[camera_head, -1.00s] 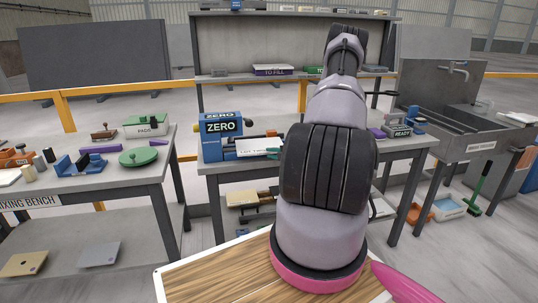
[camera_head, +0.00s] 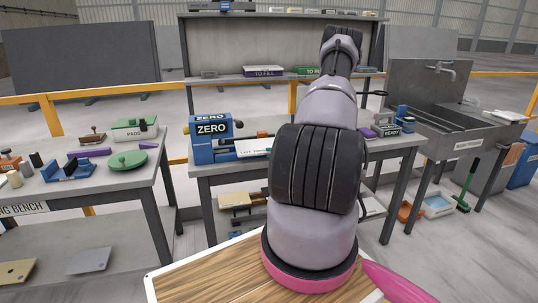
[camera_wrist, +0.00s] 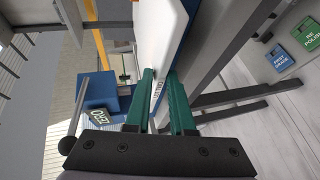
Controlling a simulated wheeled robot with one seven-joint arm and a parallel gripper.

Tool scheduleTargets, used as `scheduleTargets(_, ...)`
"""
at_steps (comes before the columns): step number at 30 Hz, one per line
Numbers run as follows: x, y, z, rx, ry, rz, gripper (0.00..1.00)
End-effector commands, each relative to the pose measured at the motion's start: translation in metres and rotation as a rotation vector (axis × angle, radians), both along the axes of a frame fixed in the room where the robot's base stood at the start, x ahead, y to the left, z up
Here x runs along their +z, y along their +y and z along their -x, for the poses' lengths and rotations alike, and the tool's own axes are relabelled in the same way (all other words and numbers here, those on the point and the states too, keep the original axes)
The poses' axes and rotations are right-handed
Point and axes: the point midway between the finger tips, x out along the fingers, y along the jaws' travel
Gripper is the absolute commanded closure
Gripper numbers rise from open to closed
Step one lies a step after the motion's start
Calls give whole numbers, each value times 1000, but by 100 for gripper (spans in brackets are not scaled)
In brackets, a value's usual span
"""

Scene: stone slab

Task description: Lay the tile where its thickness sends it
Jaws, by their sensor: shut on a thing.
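In the wrist view, my gripper (camera_wrist: 162,75) has green fingers shut on a thin piece between them. A pale white plate (camera_wrist: 160,30) extends beyond the fingertips. It looks like the held tile, but its thickness cannot be told. Small lettering shows between the fingers; I cannot tell what carries it. The blue ZERO block (camera_wrist: 95,106) is left of the fingers, and it also stands on the middle bench in the head view (camera_head: 212,140). In the head view my arm hides most of the gripper. A blue FIRST GRADE label (camera_wrist: 279,60) and a green RE POLISH label (camera_wrist: 307,34) show at right.
The left bench (camera_head: 120,183) holds a green disc (camera_head: 128,161) and a PADS box (camera_head: 134,129). A READY block (camera_head: 388,130) stands at the right of the middle bench (camera_head: 205,171). The sink (camera_head: 468,132) is further right. Floor between the benches is clear.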

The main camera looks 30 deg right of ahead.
Motion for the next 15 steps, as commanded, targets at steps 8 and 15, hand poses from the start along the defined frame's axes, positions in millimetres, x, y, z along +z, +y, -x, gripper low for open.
scheduleTargets(8,0,-12,3,-3,0,1,100)
scheduleTargets(15,0,-21,6,-2,0,2,100)
